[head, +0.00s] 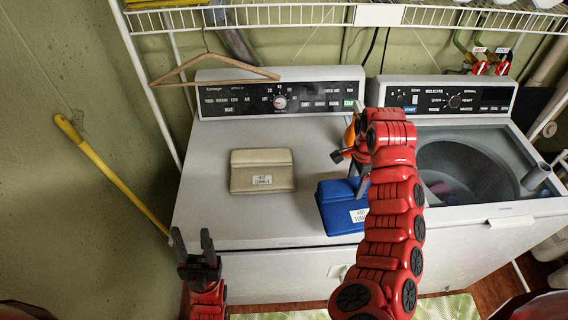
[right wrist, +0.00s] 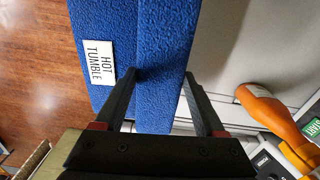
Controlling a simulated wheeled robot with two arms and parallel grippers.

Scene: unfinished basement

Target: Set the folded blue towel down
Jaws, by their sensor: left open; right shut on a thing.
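The folded blue towel (head: 333,208) is at the front right of the dryer top (head: 225,215), with a white "HOT TUMBLE" label. My right gripper (head: 362,178) is shut on it, partly hidden behind my own red arm. In the right wrist view the blue towel (right wrist: 163,45) lies between the two dark fingers of my right gripper (right wrist: 160,75). I cannot tell whether its underside touches the dryer. My left gripper (head: 191,235) is open and empty, by the dryer's front left edge.
A folded beige towel (head: 262,160) with a label lies left of the blue one. An orange bottle (right wrist: 270,115) stands behind. A wooden hanger (head: 215,72) hangs over the control panel. The washer (head: 520,210) at right is open. The dryer's left front is clear.

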